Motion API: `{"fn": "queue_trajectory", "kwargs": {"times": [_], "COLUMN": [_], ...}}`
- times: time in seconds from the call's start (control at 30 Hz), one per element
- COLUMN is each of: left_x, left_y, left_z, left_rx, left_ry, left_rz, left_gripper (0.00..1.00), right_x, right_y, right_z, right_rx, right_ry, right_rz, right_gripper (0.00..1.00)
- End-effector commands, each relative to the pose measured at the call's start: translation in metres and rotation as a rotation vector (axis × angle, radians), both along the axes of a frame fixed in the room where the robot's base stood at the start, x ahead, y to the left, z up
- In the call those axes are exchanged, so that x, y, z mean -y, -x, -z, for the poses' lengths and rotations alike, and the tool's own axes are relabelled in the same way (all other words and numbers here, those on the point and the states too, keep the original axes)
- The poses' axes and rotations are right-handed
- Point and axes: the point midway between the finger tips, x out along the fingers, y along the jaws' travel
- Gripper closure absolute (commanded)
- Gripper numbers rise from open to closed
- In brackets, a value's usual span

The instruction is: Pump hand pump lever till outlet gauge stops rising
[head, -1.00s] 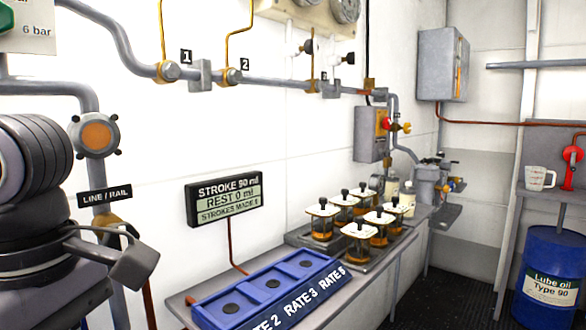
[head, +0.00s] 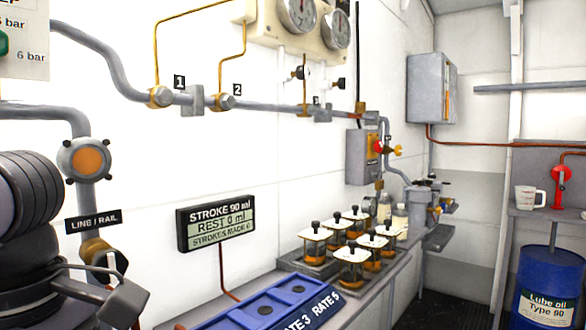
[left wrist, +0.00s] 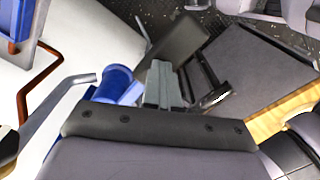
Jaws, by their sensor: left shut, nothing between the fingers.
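Two round gauges (head: 298,12) and (head: 337,28) sit on a cream panel at the top of the head view. Their needles are too small to read, and I cannot tell which is the outlet gauge. A red hand-operated fitting (head: 562,175) is on the right wall above a drum. I cannot tell whether it is the pump lever. My left gripper (left wrist: 165,85) is shut and empty in the left wrist view, beside a blue cylindrical part (left wrist: 117,84). My right gripper is not in view.
A blue tray (head: 262,305) with RATE labels and several amber-filled, white-topped cups (head: 352,254) stand on the bench. Pipes run along the wall. A blue Lube oil drum (head: 548,285) and a white measuring jug (head: 529,197) are at the right. Dark floor shows beyond the bench.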

Motion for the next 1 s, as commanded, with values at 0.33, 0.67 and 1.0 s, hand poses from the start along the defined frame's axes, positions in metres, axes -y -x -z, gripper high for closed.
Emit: {"fn": "queue_trajectory", "kwargs": {"times": [0.33, 0.67, 1.0], "left_x": [0.000, 0.000, 0.000], "left_y": [0.000, 0.000, 0.000], "left_z": [-0.048, -0.076, -0.075], "left_rx": [0.002, 0.003, 0.004], "left_ry": [-0.002, 0.000, 0.000], "left_rz": [-0.002, 0.000, -0.001], "left_gripper": [1.00, 1.00, 1.00], "right_x": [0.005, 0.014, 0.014], "right_y": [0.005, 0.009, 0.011], "right_z": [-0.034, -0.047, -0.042], "right_rx": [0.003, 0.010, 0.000], "right_ry": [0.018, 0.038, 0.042], "right_rz": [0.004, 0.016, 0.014], "right_gripper": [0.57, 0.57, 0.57]}}
